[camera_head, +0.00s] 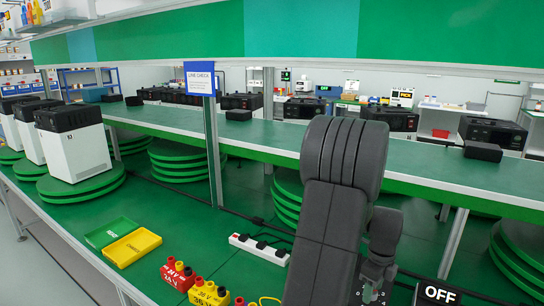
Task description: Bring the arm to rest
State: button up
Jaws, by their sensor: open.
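My own dark grey arm rises from the bottom edge right of centre, with its thick ribbed joint at the top in front of the green bench (250,133). A slimmer wrist part hangs down to the right of the main link and runs to the bottom edge. The jaws of my gripper do not show; they lie below the picture or behind the arm. I cannot see whether anything is near them.
White units stand on green turntables (82,194) at left. A LINE CHECK post (213,150) stands left of the arm.

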notch_tip(320, 180, up, 14)
notch_tip(320, 180, down, 14)
jog(key=shift+r, duration=0.15)
jog(key=shift+f, duration=0.3)
jog(key=n, duration=0.5)
jog(key=shift+n, duration=0.3)
jog(key=n, duration=1)
jog(key=shift+n+p, duration=0.4)
jog(key=n, duration=0.5)
jog(key=shift+n, duration=0.3)
jog(key=shift+a+r+p, duration=0.1)
jog(key=shift+r+p, duration=0.05)
jog(key=shift+p, duration=0.15)
